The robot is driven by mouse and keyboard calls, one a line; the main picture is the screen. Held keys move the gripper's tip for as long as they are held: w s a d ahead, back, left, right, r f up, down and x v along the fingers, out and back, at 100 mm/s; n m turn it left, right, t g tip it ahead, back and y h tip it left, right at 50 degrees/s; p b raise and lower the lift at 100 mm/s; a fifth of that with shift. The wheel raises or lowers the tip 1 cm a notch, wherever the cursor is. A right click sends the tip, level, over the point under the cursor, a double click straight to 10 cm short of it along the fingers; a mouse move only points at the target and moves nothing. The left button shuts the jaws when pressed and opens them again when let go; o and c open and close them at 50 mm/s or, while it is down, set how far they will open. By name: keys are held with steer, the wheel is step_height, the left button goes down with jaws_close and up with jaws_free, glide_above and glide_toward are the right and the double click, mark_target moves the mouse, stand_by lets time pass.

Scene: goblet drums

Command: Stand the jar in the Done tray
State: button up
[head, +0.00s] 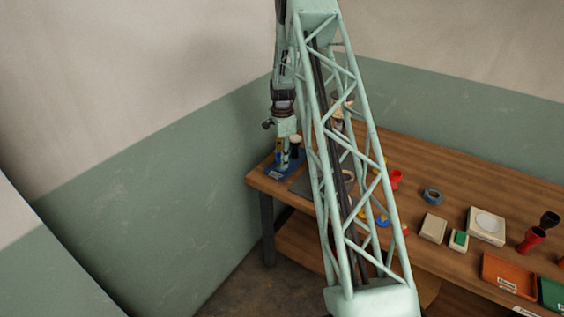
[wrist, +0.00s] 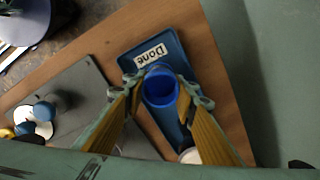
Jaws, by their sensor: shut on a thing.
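The jar (wrist: 160,88) is a round, open-topped blue vessel in the wrist view, seen from above. My gripper (wrist: 161,82) has its yellow fingers shut on the jar's two sides. The Done tray (wrist: 130,64) is blue with a white "Done" label and lies under the gripper and jar. In the head view my gripper (head: 283,157) is low over the Done tray (head: 271,169) at the table's far left end; the jar is hard to make out there. I cannot tell whether the jar's base touches the tray.
A white-topped thing (wrist: 190,155) stands at the tray's other end, close to my right finger. A dark grey mat (wrist: 85,92) lies left of the tray, with small blue and white pieces on it. An orange tray (head: 506,270) and red goblets stand further right. The wall is close.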

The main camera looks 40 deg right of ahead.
steer(key=shift+f, duration=0.3)
steer(key=shift+f, duration=0.15)
steer(key=o, duration=0.9)
steer(key=shift+r+p, duration=0.35)
steer(key=shift+r, duration=5.85)
steer(key=shift+r, duration=0.1)
